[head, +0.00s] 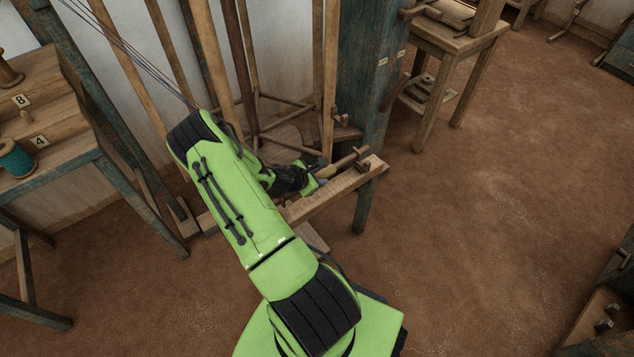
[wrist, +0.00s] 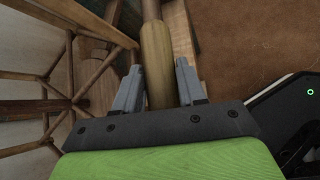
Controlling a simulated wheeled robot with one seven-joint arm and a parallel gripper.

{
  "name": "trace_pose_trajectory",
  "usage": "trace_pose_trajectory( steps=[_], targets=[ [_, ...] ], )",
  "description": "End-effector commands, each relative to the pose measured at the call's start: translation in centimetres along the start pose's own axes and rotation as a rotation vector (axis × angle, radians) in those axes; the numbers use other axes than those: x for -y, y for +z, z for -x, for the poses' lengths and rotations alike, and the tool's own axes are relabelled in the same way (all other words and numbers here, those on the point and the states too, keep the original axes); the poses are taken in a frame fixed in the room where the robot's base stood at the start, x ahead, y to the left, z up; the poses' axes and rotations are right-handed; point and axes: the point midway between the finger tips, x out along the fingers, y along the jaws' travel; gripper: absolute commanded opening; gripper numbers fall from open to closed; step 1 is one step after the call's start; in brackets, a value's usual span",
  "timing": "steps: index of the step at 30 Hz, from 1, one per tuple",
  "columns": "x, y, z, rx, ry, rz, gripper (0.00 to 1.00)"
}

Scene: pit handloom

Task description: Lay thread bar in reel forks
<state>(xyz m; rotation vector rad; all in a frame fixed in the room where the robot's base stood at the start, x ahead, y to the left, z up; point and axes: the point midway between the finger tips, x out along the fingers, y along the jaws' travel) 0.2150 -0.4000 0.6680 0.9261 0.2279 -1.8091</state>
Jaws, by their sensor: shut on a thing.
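The thread bar (head: 340,165) is a round wooden rod with a thicker, yellowish middle. It also shows in the wrist view (wrist: 156,62), running away between the two grey fingers. My gripper (head: 314,177) is shut on that thicker part; in the wrist view my gripper (wrist: 158,80) has one finger on each side of it. The bar lies over a low wooden bench (head: 335,192), with its far end close to a small wooden upright (head: 364,163) at the bench's right end. I cannot tell whether the bar touches a fork. The near end is hidden by my gripper.
A reel frame of tall wooden poles (head: 249,65) stands just behind the bench. A dark blue post (head: 362,75) rises behind its right end. A table with thread spools (head: 17,160) is at left, and a small wooden table (head: 458,40) at back right.

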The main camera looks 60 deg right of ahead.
Motion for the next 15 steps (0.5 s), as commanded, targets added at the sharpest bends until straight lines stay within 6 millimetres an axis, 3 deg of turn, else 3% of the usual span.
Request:
trace_pose_trajectory(
  steps=[1, 5, 12, 15],
  targets=[
    [-0.6, 1.3, 1.3, 0.001, 0.002, -0.002, 0.01],
    [-1.2, 2.9, 2.8, 0.002, 0.003, -0.002, 0.01],
    [-5.4, 7.0, 7.0, 0.002, 0.114, -0.111, 0.01],
    [-6.4, 7.9, 7.9, 0.001, 0.143, -0.141, 0.01]
  ],
)
